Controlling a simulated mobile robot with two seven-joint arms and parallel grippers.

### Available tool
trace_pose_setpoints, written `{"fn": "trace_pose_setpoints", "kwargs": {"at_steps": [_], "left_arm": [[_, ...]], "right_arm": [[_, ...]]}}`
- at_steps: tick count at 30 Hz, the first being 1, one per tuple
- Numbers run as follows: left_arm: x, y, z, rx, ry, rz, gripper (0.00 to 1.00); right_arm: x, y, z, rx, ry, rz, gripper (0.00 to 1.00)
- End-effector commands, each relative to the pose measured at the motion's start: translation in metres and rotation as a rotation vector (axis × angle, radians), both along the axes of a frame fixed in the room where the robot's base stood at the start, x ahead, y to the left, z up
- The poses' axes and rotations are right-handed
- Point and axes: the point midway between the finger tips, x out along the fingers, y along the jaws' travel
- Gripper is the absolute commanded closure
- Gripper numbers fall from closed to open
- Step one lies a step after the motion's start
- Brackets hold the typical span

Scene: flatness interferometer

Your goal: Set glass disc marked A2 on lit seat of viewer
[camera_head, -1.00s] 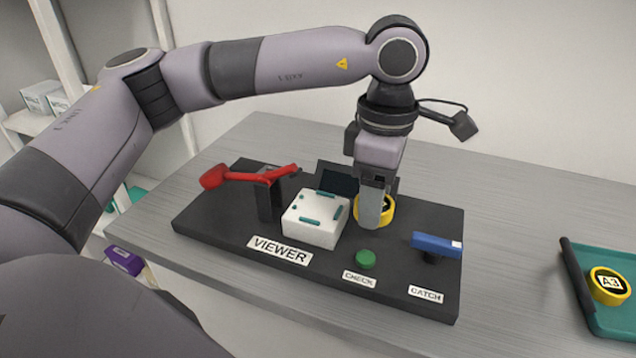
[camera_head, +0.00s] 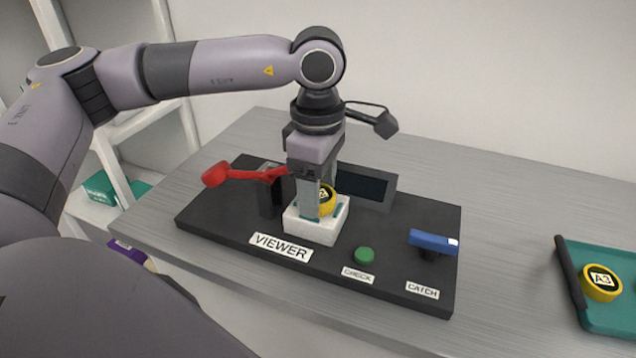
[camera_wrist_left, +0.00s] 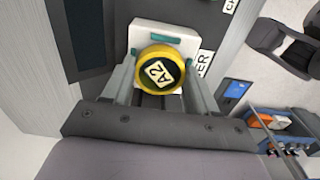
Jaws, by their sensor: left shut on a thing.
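The glass disc marked A2 (camera_wrist_left: 158,72) has a yellow rim and a dark face with a white label. My left gripper (camera_wrist_left: 162,92) is shut on it, one finger on each side. In the head view the disc (camera_head: 328,198) is partly hidden by a finger of my left gripper (camera_head: 318,200). The disc is over the white seat block (camera_head: 312,232) with teal pads on the black viewer base (camera_head: 215,232). I cannot tell whether the disc touches the seat. My right gripper is not in view.
A red lever (camera_head: 240,174) stands close left of my gripper. A dark screen (camera_head: 366,186) is behind the seat. A green button (camera_head: 364,255) and a blue catch (camera_head: 433,241) are to the right. A teal tray (camera_head: 600,318) holds disc A3 (camera_head: 601,283).

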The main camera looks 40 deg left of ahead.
Motion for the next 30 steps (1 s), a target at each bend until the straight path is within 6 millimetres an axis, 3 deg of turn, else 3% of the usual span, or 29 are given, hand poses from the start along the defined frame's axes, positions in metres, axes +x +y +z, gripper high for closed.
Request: {"fn": "trace_pose_setpoints", "kwargs": {"at_steps": [6,7,9,22,30], "left_arm": [[0.0,0.0,-0.004,0.0,0.0,0.0,0.79],[0.0,0.0,-0.004,0.001,0.0,0.0,0.39],[0.0,0.0,-0.003,0.001,0.0,0.0,0.17],[0.001,0.0,0.005,0.0,-0.002,0.0,0.17],[0.001,-0.001,0.06,-0.001,-0.005,0.001,0.17]], "right_arm": [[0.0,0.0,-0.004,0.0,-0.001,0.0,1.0],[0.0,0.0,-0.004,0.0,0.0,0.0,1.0],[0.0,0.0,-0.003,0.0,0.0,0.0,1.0],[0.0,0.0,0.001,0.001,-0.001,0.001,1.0],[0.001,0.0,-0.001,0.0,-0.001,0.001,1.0]]}}
